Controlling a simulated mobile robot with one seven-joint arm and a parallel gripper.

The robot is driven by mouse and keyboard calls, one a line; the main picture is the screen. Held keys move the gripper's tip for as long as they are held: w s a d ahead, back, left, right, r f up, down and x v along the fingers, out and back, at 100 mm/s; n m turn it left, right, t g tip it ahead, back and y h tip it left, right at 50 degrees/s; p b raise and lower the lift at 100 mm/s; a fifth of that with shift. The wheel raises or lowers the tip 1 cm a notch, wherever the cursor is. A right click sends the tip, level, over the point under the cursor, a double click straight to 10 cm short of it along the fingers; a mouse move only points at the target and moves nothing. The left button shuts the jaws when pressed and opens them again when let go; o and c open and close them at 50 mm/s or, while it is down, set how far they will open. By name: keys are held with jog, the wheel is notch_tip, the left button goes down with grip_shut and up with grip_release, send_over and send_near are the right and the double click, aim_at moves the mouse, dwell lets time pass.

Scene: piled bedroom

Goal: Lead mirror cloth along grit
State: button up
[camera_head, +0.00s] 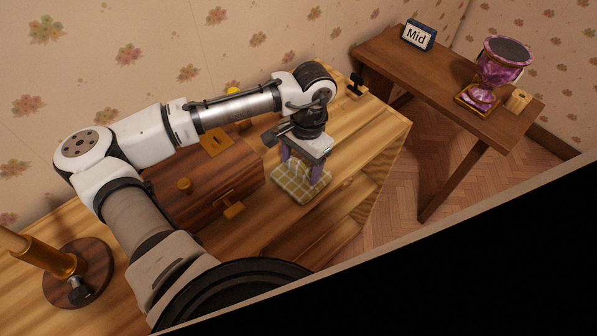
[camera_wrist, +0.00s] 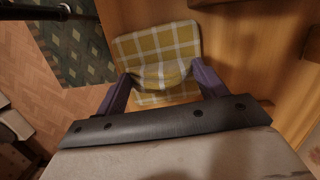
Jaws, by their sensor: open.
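The yellow-and-white checked cloth (camera_head: 299,190) lies on the wooden dresser top near its front edge. In the wrist view the cloth (camera_wrist: 155,45) spans the space between my fingers, and its middle looks rumpled. My gripper (camera_head: 304,174) points down over the cloth. Its two purple fingers are apart, one at each side of the cloth's middle, as the wrist view of my gripper (camera_wrist: 162,76) shows. I cannot tell whether the fingertips touch the cloth. No grit can be made out in either view.
A brown wooden box (camera_head: 205,180) with brass fittings stands left of the cloth. A brass-stemmed stand (camera_head: 75,270) is at far left. A small black object (camera_head: 356,86) sits at the dresser's back. A separate table (camera_head: 440,85) holds a purple goblet (camera_head: 499,65) and a "Mid" sign (camera_head: 418,36).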

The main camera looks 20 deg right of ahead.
jog(key=c, duration=1.3)
notch_tip(320, 180, up, 7)
jog(key=p, duration=0.6)
jog(key=shift+r+p, duration=0.1)
jog(key=shift+p, duration=0.3)
jog(key=shift+r, duration=2.45)
